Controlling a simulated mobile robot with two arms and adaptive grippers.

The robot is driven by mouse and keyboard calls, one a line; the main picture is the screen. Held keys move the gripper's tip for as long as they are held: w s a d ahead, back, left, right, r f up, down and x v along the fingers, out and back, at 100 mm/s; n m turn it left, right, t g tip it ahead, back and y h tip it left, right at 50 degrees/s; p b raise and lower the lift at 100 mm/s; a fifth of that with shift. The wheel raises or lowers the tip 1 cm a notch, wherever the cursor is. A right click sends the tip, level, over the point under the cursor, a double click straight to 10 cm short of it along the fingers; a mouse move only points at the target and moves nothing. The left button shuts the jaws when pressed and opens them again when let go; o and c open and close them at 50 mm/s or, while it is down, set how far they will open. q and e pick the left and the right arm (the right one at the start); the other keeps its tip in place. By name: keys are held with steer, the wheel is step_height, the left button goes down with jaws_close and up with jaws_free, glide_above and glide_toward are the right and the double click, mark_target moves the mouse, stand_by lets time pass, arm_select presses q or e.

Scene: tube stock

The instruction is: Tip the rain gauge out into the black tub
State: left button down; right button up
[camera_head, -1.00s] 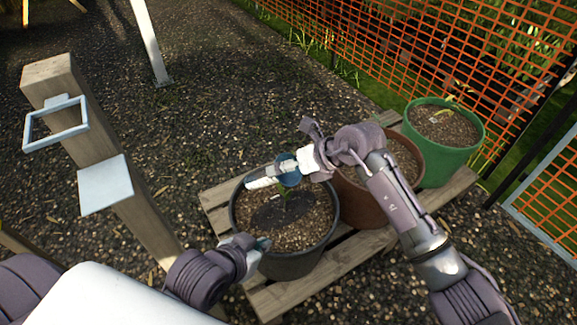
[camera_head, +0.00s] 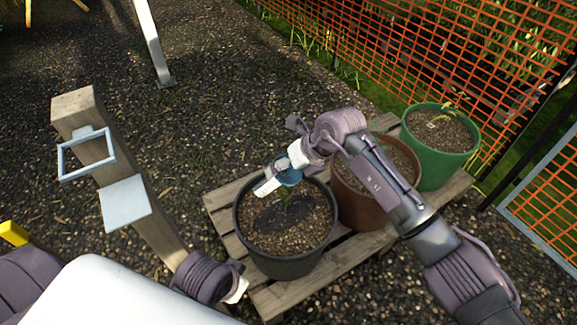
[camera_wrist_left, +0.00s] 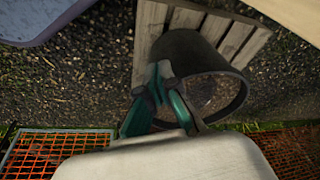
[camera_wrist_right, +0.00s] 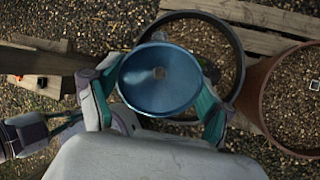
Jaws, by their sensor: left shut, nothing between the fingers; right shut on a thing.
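The rain gauge is a pale tube (camera_head: 267,186) with a blue funnel (camera_head: 289,177). My right gripper (camera_head: 298,158) is shut on it and holds it tilted above the black tub (camera_head: 285,266). In the right wrist view the round blue funnel (camera_wrist_right: 160,82) sits between the fingers, its centre hole visible, over the tub. The tub holds brown soil, a small green plant and a dark patch; I cannot tell whether the patch is wet or shadow. My left gripper (camera_head: 238,287) is low at the tub's left front, shut and empty; its fingers show in the left wrist view (camera_wrist_left: 163,75).
The tub stands on a wooden pallet (camera_head: 345,256) beside a brown pot (camera_head: 363,208) and a green pot (camera_head: 440,158). A wooden post (camera_head: 160,222) with a square ring bracket (camera_head: 86,158) and a plate stands left. Orange mesh fence (camera_head: 430,50) runs behind. Gravel lies open at the back left.

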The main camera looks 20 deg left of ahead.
steer(key=shift+a+r+h+p, duration=0.1)
steer(key=shift+r+h+p, duration=0.4)
steer(key=shift+h+p, duration=0.4)
arm_select(q)
step_height(320, 180, down, 10)
steer(key=shift+w+d+g+p, duration=0.15)
steer(key=shift+w+g+p, duration=0.05)
steer(key=shift+g+p, duration=0.1)
arm_select(e)
steer(key=shift+r+h, duration=0.25)
steer(key=shift+h, duration=0.05)
arm_select(q)
steer(key=shift+r, duration=0.15)
